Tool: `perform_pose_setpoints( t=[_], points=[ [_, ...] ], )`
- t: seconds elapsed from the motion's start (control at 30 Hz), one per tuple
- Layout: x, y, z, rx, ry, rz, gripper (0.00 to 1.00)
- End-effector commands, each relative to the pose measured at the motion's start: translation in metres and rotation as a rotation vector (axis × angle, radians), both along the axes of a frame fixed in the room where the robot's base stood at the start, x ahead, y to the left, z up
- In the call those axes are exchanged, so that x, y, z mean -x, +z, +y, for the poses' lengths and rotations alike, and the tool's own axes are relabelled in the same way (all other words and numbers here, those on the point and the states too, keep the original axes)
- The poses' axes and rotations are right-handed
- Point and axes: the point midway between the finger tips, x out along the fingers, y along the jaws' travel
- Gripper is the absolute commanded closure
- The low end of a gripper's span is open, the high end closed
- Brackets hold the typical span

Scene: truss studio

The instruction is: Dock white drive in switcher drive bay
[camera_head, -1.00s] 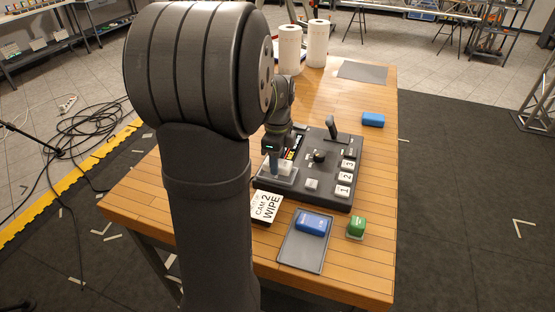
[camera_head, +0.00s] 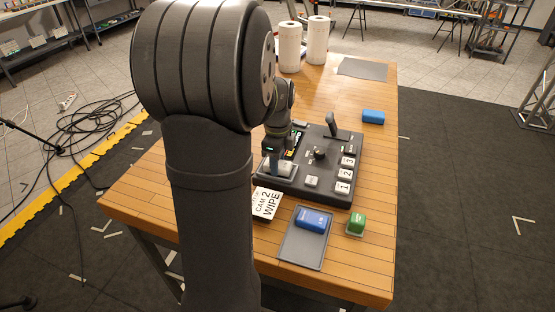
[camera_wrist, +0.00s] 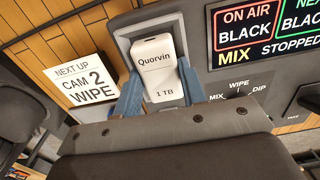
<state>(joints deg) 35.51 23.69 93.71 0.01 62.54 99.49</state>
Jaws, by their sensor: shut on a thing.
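The white drive (camera_wrist: 156,66), marked Quorvin and 1 TB, stands between the two blue fingers of my gripper (camera_wrist: 158,92). My gripper is shut on it. In the wrist view the drive sits within the grey frame of the drive bay (camera_wrist: 129,31) on the switcher; how deep it is seated I cannot tell. In the head view my gripper (camera_head: 275,162) is at the left part of the dark switcher (camera_head: 327,190), over the bay (camera_head: 290,176), and the drive is mostly hidden there.
A "CAM 2 WIPE" card (camera_head: 266,203) lies in front of the switcher. A grey tray (camera_head: 292,255) holds a blue drive (camera_head: 312,220), beside a green block (camera_head: 356,223). A blue block (camera_head: 373,117) and paper rolls (camera_head: 317,40) stand further back.

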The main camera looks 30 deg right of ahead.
Motion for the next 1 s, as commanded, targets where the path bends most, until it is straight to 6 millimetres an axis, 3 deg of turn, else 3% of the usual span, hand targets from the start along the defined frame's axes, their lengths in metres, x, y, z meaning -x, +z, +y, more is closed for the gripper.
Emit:
perform_pose_setpoints(
  t=[1.0],
  points=[
    [0.0,0.016,0.0,0.0,0.0,0.0,0.89]
  ],
)
